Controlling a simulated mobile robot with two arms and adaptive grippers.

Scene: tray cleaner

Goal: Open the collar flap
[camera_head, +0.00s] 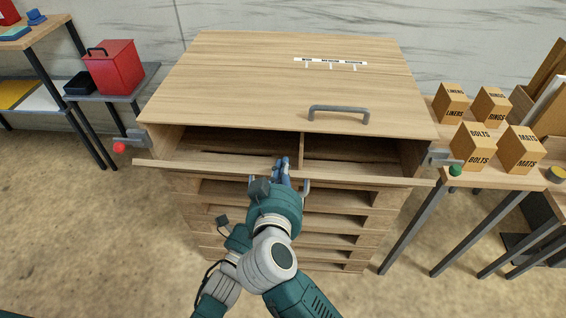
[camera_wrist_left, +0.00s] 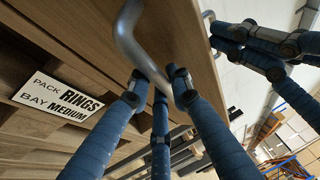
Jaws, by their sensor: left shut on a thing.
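The collar flap (camera_head: 372,174) is the long wooden board across the front of the wooden bin. Its top edge stands out in front of the open compartments. In the left wrist view my left gripper (camera_wrist_left: 160,85) has its blue fingers closed around a bent grey handle (camera_wrist_left: 128,38) on a wooden face. In the head view the grip on this handle is hidden behind my arm. My right gripper (camera_head: 283,172) has blue fingers at the middle of the flap's top edge. I cannot tell whether it is open or shut. More blue fingers show at upper right in the wrist view.
A wooden lid (camera_head: 250,80) with a grey handle (camera_head: 338,110) lies over the bin's back. Side brackets carry a red knob (camera_head: 119,147) and a green knob (camera_head: 455,170). Labelled boxes (camera_head: 472,147) stand on the right; a red box (camera_head: 112,68) stands on the left.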

